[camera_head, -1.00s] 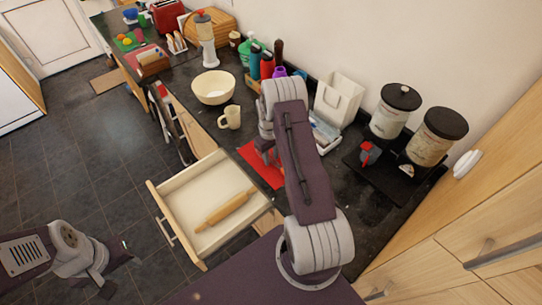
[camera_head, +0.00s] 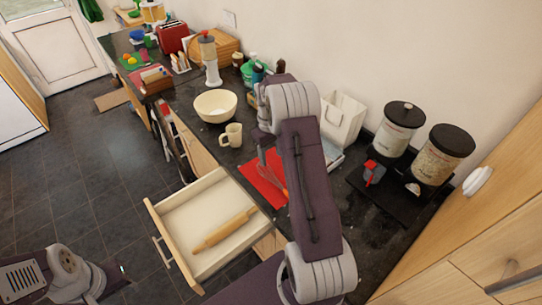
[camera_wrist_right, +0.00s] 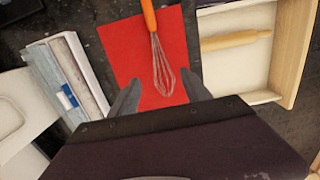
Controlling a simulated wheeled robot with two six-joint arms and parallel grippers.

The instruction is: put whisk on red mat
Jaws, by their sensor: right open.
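The whisk (camera_wrist_right: 161,62), with an orange handle and wire loops, lies over the red mat (camera_wrist_right: 118,48) in the right wrist view. Its wire end is over the mat; its handle crosses the mat's far edge and is cut off by the frame. The whisk (camera_head: 275,174) and the red mat (camera_head: 257,177) also show in the head view, on the dark counter. My right gripper (camera_wrist_right: 160,95) is open and empty, with its fingers apart above the mat, near the wire end. My left gripper (camera_head: 118,278) is low at the left, away from the counter; its jaws are unclear.
An open drawer (camera_head: 185,215) with a rolling pin (camera_head: 223,229) juts out beside the mat. A mug (camera_head: 231,135) and a cream bowl (camera_head: 215,105) stand behind it. Canisters (camera_head: 399,128) on a dark tray and a white holder (camera_head: 342,116) are to the right.

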